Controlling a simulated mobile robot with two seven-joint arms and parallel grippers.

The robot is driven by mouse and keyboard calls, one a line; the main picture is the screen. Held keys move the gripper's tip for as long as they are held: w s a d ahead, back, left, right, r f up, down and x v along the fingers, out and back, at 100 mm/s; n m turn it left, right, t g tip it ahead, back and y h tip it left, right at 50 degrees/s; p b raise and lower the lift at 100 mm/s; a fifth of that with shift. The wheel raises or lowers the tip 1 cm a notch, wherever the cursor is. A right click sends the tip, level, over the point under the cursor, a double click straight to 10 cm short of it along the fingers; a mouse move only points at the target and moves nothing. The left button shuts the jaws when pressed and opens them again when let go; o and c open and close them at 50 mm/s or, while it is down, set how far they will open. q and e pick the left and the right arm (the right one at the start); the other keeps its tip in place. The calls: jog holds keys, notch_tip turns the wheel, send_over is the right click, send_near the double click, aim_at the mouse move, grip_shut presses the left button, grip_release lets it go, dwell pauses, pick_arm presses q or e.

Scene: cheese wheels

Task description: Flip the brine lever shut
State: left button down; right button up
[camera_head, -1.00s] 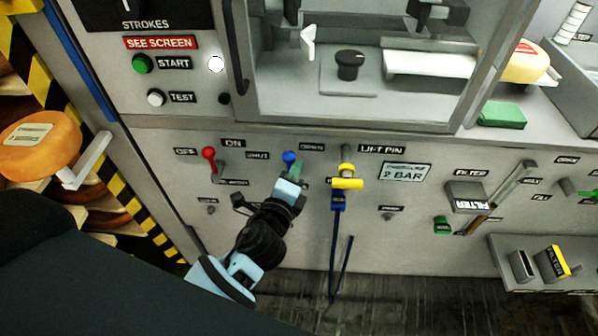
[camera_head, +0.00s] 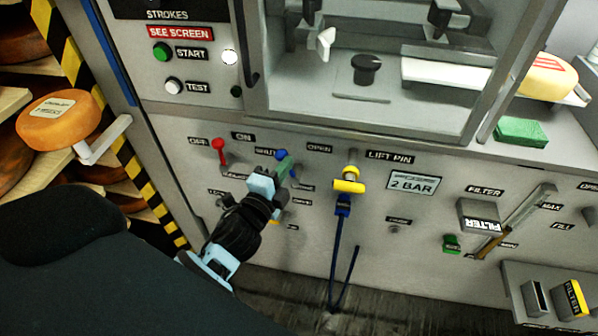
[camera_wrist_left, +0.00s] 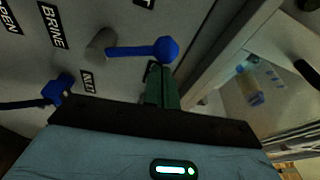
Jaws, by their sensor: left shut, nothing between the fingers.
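The brine lever shows its blue knob (camera_head: 282,154) between the SHUT and OPEN labels, closer to SHUT. Its lower part is hidden behind my gripper in the head view. In the left wrist view the blue lever (camera_wrist_left: 140,50) runs from a grey pivot to its knob, beside the BRINE label (camera_wrist_left: 52,25). My left gripper (camera_head: 287,167) is shut and empty, its green fingers just right of the knob. In the left wrist view the fingertips (camera_wrist_left: 160,68) are right by the knob; I cannot tell if they touch. My right gripper is not in view.
A red lever (camera_head: 219,146) stands to the left on the panel. A yellow lift pin handle (camera_head: 349,186) with a blue cable hangs to the right. A gauge plate (camera_head: 413,183) and filter housing (camera_head: 479,216) are further right. An orange cheese wheel (camera_head: 58,117) is at the left.

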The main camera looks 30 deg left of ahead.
pick_arm(q)
jog(key=s+a+f+n+t+y+b, duration=0.1)
jog(key=a+f+n+y+b, duration=0.2)
jog(key=n, duration=1)
jog(key=a+f+b, duration=0.2)
jog(key=a+f, duration=0.1)
jog(key=shift+s+t, duration=0.35)
jog(key=shift+t, duration=0.05)
jog(key=shift+f, duration=0.2)
